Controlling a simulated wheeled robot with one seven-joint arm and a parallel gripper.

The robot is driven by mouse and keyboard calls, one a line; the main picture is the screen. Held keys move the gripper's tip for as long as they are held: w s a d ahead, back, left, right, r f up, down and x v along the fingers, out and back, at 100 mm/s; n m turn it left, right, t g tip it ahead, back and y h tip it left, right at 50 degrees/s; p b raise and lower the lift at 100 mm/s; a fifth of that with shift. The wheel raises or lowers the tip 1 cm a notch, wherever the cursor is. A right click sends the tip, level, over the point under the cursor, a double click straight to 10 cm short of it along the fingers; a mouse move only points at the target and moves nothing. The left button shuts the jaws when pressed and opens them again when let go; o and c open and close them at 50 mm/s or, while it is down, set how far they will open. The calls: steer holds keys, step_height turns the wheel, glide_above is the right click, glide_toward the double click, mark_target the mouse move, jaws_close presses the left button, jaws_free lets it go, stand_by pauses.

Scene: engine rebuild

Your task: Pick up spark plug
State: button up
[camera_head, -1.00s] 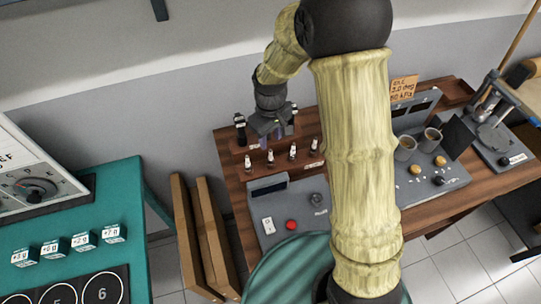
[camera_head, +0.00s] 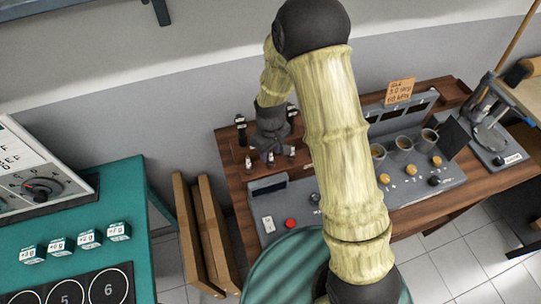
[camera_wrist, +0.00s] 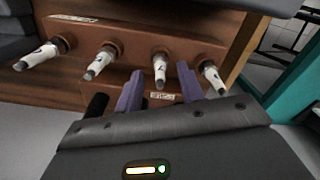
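Several white spark plugs with dark grey tips stand in a row in a brown wooden rack (camera_head: 238,172), which also shows in the wrist view (camera_wrist: 130,42). In the wrist view, one spark plug (camera_wrist: 160,68) shows between the two purple fingers of my gripper (camera_wrist: 159,74). Another plug (camera_wrist: 103,60) is left of the fingers, one (camera_wrist: 45,52) is at far left, and one (camera_wrist: 211,76) is right of the right finger. My gripper is open and empty. In the head view, my gripper (camera_head: 270,152) is low over the rack, partly hiding the plugs.
A grey tester panel (camera_head: 268,208) with a red button is in front of the rack. To the right are grey cups (camera_head: 403,148) and another control panel (camera_head: 440,178). A teal table (camera_head: 135,190) with small labelled boxes stands at left. Brown boards (camera_head: 190,235) lean between the benches.

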steer(key=shift+f, duration=0.15)
steer(key=shift+c, duration=0.5)
jaws_close()
step_height(320, 180, up, 10)
steer(key=b, duration=0.3)
stand_by(0.8)
